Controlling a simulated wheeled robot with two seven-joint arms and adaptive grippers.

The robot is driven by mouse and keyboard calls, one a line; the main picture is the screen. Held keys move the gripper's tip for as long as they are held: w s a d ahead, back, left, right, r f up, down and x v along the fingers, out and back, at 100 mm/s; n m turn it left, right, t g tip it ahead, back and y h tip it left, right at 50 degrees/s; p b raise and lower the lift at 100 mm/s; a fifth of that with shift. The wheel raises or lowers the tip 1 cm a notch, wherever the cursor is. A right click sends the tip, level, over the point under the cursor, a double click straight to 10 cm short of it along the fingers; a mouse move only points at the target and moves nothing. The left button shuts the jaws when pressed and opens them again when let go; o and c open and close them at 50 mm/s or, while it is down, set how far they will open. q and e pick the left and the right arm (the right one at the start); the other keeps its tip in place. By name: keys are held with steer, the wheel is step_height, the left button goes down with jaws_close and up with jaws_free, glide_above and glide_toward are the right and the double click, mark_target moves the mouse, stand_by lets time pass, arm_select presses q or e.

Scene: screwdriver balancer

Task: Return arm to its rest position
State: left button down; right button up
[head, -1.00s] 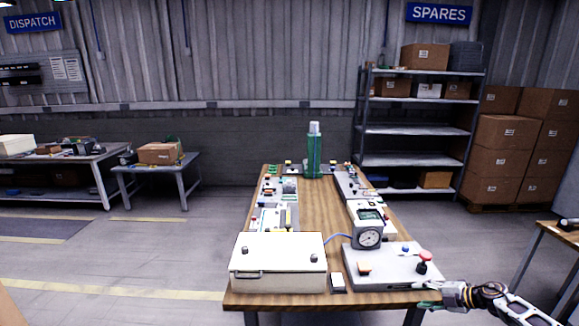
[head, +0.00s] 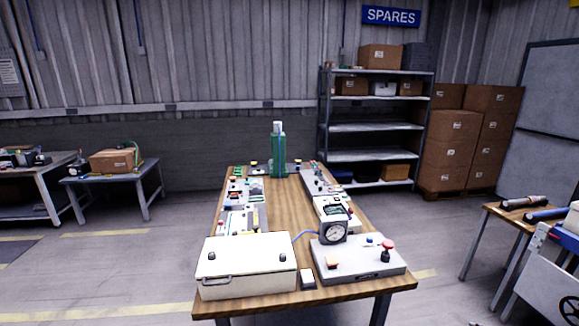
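Neither of my grippers shows in the head view now, and no part of my arms is visible over the table. The wooden worktable (head: 284,217) stands in front of me. A grey box with a red mushroom button (head: 388,244) and an orange button sits at its front right. A round dial gauge (head: 333,231) stands behind that box. A cream case with a handle (head: 246,266) sits at the front left. A green cylinder with a pale top (head: 278,152) stands upright at the far end.
A side table (head: 499,214) with dark and blue cylindrical tools stands at the right, beside a white and blue cart (head: 550,275). A shelf rack (head: 375,127) and stacked cartons (head: 452,152) stand at the back. Floor between the worktable and side table is clear.

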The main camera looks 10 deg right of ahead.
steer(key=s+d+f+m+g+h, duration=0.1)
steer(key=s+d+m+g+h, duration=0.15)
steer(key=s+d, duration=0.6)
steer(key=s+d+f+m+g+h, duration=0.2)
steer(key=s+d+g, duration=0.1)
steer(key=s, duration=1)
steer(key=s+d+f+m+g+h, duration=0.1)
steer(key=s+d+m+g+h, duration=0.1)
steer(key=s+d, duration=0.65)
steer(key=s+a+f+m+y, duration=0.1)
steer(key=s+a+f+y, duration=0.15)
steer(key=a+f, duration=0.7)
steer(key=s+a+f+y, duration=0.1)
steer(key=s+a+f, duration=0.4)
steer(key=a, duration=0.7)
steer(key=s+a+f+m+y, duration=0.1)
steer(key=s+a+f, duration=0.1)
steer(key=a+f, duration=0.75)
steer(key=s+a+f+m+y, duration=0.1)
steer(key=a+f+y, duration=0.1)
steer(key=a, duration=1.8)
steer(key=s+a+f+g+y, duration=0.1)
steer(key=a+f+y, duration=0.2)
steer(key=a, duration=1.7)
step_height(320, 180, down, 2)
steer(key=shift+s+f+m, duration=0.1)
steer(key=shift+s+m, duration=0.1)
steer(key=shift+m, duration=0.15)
